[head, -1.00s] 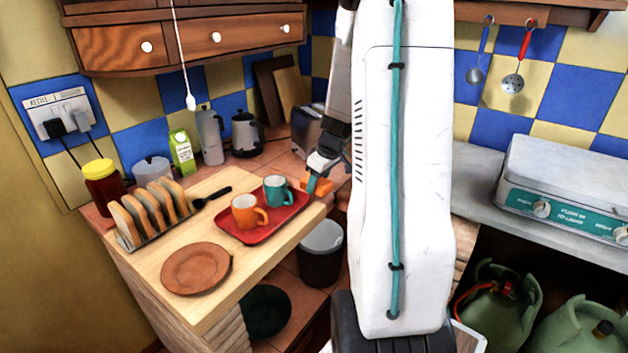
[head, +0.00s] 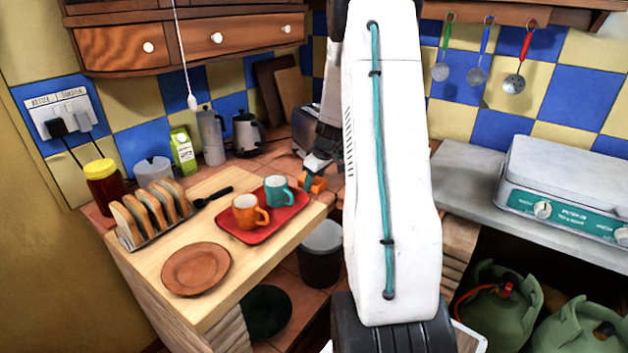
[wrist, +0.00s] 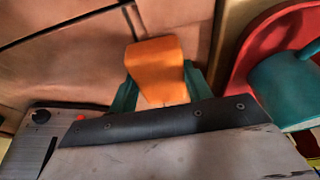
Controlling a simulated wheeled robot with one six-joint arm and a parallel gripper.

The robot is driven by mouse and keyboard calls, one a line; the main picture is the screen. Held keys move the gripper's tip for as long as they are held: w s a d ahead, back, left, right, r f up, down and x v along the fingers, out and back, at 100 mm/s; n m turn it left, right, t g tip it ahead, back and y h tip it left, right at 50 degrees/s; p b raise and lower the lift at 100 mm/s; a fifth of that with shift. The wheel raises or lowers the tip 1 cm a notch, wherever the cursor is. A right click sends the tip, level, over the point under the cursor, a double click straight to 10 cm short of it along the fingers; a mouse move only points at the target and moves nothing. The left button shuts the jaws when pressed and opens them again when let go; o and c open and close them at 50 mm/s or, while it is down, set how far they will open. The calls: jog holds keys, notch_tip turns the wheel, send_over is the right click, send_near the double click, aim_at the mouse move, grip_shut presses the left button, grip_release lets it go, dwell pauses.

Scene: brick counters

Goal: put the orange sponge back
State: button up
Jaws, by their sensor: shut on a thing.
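The orange sponge (wrist: 156,68) is held between the teal fingers of my gripper (wrist: 160,92) in the wrist view. In the head view the sponge (head: 315,184) shows just right of the red tray's far end, with my gripper (head: 307,176) on it. The wrist view shows brown tiles under and beyond the sponge. I cannot tell whether the sponge touches the tiled counter (head: 266,168).
A toaster (head: 304,128) stands behind the gripper. A bin (head: 320,255) is below the counter edge.

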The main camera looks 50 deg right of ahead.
jog(key=shift+f, duration=0.15)
jog(key=o, duration=0.9)
jog(key=shift+o, duration=0.2)
jog(key=v, duration=1.2)
jog(key=s+a+r, duration=0.1)
jog(key=a+r, duration=0.2)
jog(key=a, duration=0.5)
jog(key=s+a+r+g, duration=0.1)
jog(key=a+r, duration=0.2)
jog(key=a, duration=0.4)
jog(key=s+a+r, duration=0.1)
jog(key=a+r, duration=0.3)
jog(key=a, duration=0.4)
jog(key=s+a+g, duration=0.1)
jog(key=s+a, duration=1.5)
jog(key=s, duration=0.3)
jog(key=shift+m, duration=0.4)
